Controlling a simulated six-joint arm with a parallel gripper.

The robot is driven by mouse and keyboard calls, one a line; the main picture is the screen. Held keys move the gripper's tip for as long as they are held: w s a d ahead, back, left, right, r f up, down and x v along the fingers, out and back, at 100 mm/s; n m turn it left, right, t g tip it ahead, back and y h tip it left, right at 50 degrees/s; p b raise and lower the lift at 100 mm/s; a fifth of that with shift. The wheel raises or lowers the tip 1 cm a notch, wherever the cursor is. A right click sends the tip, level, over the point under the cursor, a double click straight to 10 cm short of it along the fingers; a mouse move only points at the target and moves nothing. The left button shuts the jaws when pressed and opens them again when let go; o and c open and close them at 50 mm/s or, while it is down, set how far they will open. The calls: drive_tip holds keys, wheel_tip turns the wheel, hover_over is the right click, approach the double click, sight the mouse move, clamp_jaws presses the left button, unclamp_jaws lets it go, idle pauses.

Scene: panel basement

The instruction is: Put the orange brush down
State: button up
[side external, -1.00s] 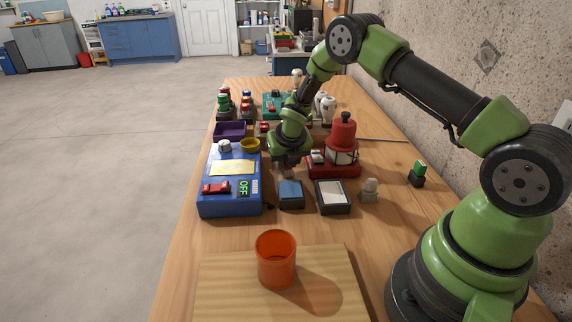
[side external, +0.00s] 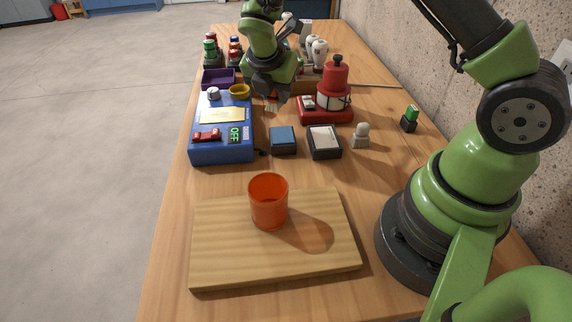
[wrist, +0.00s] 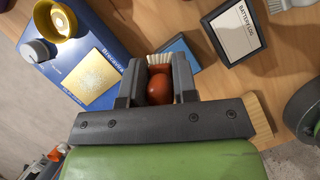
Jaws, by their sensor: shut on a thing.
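The orange brush (wrist: 159,88) is between the two fingers of my gripper (wrist: 158,75) in the wrist view. Its rounded orange end faces the camera and its pale bristles (wrist: 159,61) show past the fingertips. In the side view my gripper (side external: 271,96) points down, shut on the brush, with the bristles (side external: 271,106) showing beneath it. It is behind the small blue box (side external: 283,138), between the blue panel box and the red lantern-like device. The gripper hides most of the brush. I cannot tell whether the bristles touch the table.
An orange cup (side external: 268,205) stands on a wooden board (side external: 225,255) in front. A blue panel box (side external: 222,145) is left, a red device (side external: 333,95) right. A framed grey box (side external: 324,141) and a pale knobbed piece (side external: 361,136) stand nearby. Bare table surrounds the board.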

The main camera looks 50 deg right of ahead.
drive_tip(key=s+a+m+g, duration=0.4)
drive_tip(key=s+a+m, duration=0.3)
drive_tip(key=m, duration=0.5)
drive_tip(key=y, duration=0.1)
approach(296, 168)
drive_tip(key=shift+m+g, duration=0.3)
drive_tip(key=x, duration=0.6)
drive_tip(key=shift+w+d, duration=0.15)
drive_tip(key=shift+w, duration=0.05)
drive_tip(key=shift+f, duration=0.15)
drive_tip(key=o, duration=0.6)
drive_tip(key=shift+o, duration=0.2)
